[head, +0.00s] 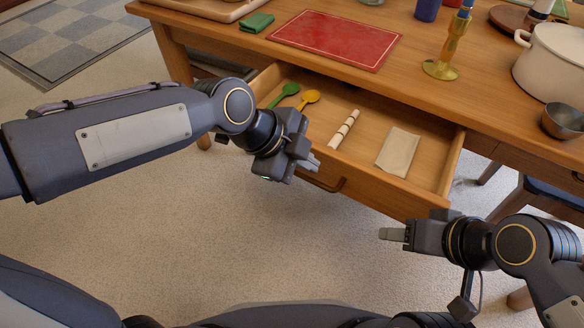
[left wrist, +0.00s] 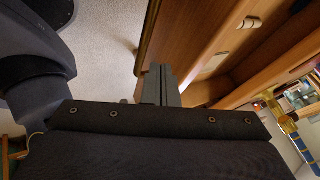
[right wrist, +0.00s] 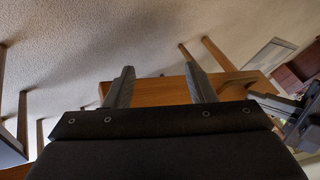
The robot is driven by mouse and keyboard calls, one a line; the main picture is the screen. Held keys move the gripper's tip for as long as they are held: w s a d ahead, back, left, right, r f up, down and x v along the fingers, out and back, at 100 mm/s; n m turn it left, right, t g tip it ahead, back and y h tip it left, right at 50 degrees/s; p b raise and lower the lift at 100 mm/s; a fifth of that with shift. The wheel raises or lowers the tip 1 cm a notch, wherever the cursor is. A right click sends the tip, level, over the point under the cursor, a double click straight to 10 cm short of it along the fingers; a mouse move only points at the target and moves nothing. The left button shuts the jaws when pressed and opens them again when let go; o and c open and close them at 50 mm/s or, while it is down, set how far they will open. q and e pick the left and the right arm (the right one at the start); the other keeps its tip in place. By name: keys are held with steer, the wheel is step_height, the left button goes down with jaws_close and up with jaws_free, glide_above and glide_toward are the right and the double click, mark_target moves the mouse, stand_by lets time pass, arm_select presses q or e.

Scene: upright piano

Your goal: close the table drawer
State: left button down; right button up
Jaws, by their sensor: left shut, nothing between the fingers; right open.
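The wooden table drawer (head: 372,183) is pulled out from under the tabletop (head: 400,62). Inside it lie a green spoon (head: 284,93), a yellow spoon (head: 308,99), a striped rolling-pin-like stick (head: 344,130) and a folded cloth (head: 398,152). The drawer's handle (head: 326,184) is on its front, partly hidden by my left gripper. My left gripper (head: 310,163) is shut and empty, close to the drawer front near the handle; I cannot tell if it touches. In the left wrist view its fingers (left wrist: 160,85) are together beside the drawer front. My right gripper (head: 392,234) is open and empty, below the drawer's right front corner.
On the tabletop are a red board (head: 335,40), a green cloth (head: 257,22), a brass candlestick (head: 447,50), a white pot (head: 552,62) and a metal bowl (head: 563,121). A dark-seated chair (head: 555,195) stands at the right. The floor before the drawer is clear.

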mark_target(423, 211)
arm_select(q)
steer(key=shift+w+d, duration=0.35)
steer(key=shift+w, duration=0.15)
arm_select(e)
steer(key=shift+f, duration=0.1)
